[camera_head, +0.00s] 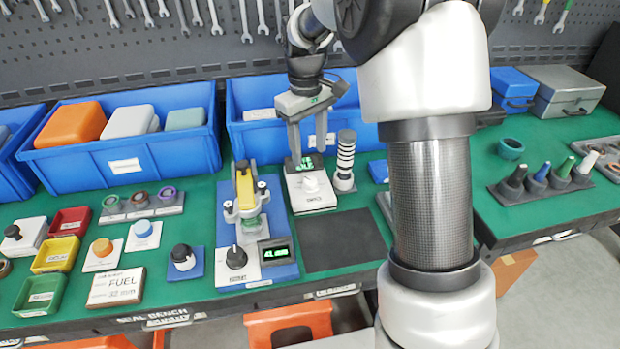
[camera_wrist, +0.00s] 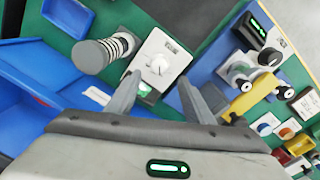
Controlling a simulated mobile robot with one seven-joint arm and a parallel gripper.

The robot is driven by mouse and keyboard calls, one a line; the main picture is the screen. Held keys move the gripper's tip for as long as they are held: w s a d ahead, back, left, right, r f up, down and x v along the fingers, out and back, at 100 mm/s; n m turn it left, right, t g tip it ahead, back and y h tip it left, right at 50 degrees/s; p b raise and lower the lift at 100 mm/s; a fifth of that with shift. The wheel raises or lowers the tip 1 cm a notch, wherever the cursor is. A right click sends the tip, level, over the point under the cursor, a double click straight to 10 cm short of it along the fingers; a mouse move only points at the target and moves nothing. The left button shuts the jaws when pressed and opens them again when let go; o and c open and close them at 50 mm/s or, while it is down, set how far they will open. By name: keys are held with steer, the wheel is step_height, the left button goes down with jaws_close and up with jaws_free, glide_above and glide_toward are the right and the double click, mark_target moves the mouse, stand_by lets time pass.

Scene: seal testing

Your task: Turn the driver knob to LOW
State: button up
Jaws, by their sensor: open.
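A white box (camera_head: 312,198) with a round white knob (camera_head: 311,184) and a small lit display stands on the green bench, and I take it to be the driver. The knob (camera_wrist: 158,66) also shows in the wrist view, on the box's pale face (camera_wrist: 165,52). Its position marking is too small to read. My gripper (camera_head: 308,152) points down over the back of the box, fingers apart. In the wrist view my open gripper (camera_wrist: 160,80) has its fingertips on either side just short of the knob, with nothing between them.
A striped black-and-white cylinder (camera_head: 345,162) stands close right of the box. A blue test stand (camera_head: 283,228) with a yellow lever, black knob and green display is on the left. Blue bins (camera_head: 240,120) stand behind. A dark mat (camera_head: 345,240) lies bare in front.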

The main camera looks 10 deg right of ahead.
mark_target(310, 180)
steer(key=f, duration=0.4)
steer(key=f+b, duration=0.1)
steer(key=f, duration=0.4)
steer(key=shift+w+d+f+b, duration=0.1)
steer(key=shift+d+b, duration=0.1)
steer(key=shift+b, duration=0.1)
steer(key=c, duration=1.1)
steer(key=shift+o, duration=0.2)
steer(key=m+p, duration=0.2)
steer(key=m, duration=0.1)
steer(key=shift+m, duration=0.3)
steer(key=shift+a+m+p, duration=0.1)
steer(key=shift+m+p, duration=0.65)
steer(key=shift+m, duration=1.25)
